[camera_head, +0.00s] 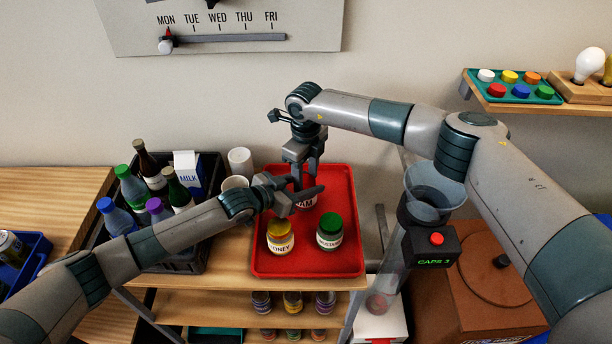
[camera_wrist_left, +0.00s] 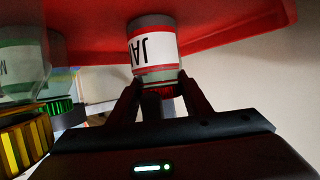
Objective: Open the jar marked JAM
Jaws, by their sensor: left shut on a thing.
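The JAM jar (camera_head: 307,200) stands upright on the red tray (camera_head: 347,262), partly hidden by my grippers. In the left wrist view it (camera_wrist_left: 153,45) appears upside down, its red lid (camera_wrist_left: 160,90) seen between the fingers. My left gripper (camera_head: 300,193) reaches in from the left and is shut on the jar near its top, at the lid end. My right gripper (camera_head: 305,176) points down from above, directly over the jar. Its fingers look apart, but the left gripper hides their tips, so their hold on the lid is unclear.
The yellow-lidded HONEY jar (camera_head: 280,240) and green-lidded MUSTARD jar (camera_head: 329,234) stand in front on the tray. A dark crate (camera_head: 190,257) of bottles and a milk carton is at left. A clear funnel (camera_head: 433,190) and a CAPS 3 counter (camera_head: 430,247) stand at right.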

